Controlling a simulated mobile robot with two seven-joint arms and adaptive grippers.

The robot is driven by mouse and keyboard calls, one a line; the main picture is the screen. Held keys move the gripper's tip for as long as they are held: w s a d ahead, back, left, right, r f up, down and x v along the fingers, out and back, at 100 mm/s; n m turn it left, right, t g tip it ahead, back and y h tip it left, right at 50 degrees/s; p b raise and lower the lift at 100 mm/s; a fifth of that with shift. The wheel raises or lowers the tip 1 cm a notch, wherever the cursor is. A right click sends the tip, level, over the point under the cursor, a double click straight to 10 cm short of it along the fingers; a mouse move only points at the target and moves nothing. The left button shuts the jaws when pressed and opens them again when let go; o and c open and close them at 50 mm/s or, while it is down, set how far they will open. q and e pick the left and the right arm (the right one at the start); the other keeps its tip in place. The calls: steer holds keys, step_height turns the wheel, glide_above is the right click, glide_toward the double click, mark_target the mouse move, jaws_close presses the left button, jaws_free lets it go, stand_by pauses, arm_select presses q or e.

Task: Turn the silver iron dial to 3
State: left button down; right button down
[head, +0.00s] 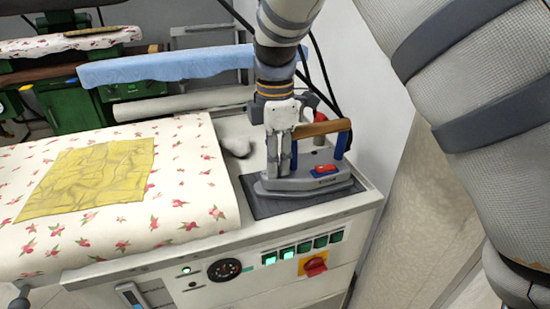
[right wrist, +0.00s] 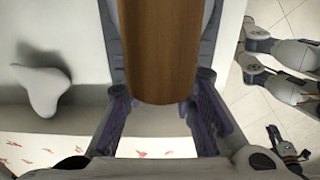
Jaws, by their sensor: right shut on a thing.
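The silver-grey iron (head: 306,182) stands on a dark pad (head: 258,208) at the right end of the ironing station. It has a wooden handle (head: 322,128) on blue supports and a red part (head: 326,169) on top. My right gripper (head: 281,170) points down at the left end of the iron, its narrow fingers reaching the body. In the right wrist view the brown handle (right wrist: 160,50) shows between the fingers.
A flowered board (head: 150,225) with a yellow cloth (head: 88,178) lies to the left. A wall stands close on the right. Other pressing stations are behind.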

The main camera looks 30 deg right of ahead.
steer(key=shift+r+m+p, duration=0.1)
steer(key=shift+m+p, duration=0.2)
steer(key=shift+m, duration=1.2)
arm_select(q)
steer(key=shift+w+r+t, duration=0.3)
steer(key=shift+w+r, duration=0.4)
steer(key=shift+w, duration=0.05)
arm_select(e)
steer(key=shift+m, duration=1.4)
steer(key=shift+f, duration=0.2)
steer(key=c, duration=1.3)
jaws_free()
